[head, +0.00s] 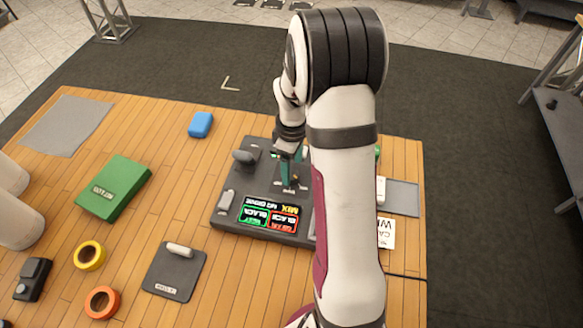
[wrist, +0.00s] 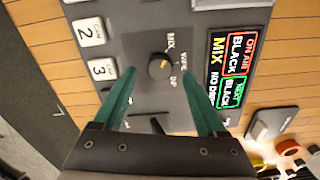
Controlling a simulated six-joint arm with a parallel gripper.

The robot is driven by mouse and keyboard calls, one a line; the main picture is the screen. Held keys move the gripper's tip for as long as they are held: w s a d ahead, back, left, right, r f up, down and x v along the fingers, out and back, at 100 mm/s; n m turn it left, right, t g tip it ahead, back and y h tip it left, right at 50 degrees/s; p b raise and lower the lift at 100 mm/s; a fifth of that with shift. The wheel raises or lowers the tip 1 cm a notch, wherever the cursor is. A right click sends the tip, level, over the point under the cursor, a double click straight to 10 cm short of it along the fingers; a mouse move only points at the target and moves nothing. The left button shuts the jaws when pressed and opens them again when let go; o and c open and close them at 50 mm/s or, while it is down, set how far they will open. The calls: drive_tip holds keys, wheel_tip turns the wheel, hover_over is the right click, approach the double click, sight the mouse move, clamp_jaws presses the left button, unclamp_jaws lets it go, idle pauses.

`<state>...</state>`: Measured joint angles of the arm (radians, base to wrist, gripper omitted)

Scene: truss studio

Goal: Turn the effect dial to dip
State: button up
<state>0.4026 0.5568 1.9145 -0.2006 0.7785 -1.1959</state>
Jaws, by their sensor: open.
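The effect dial (wrist: 158,67) is a dark round knob with a small orange mark, on the grey switcher console (wrist: 140,20). Labels MIX, WIPE and DIP sit around it, and the console screen (wrist: 230,65) reads MIX. My gripper (wrist: 159,74) is open, with one green finger on each side of the dial; I cannot tell whether either touches it. In the head view my gripper (head: 289,178) is over the console (head: 225,218), and the dial cannot be made out there.
White camera buttons 2 (wrist: 88,31) and 3 (wrist: 102,69) lie beside the dial. A lever (head: 245,157) rises from the console. A green box (head: 115,187), blue block (head: 201,124), yellow roll (head: 89,256) and orange roll (head: 102,302) lie on the wooden table.

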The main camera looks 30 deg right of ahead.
sight(292, 177)
drive_tip(key=shift+f, duration=1.35)
clamp_jaws()
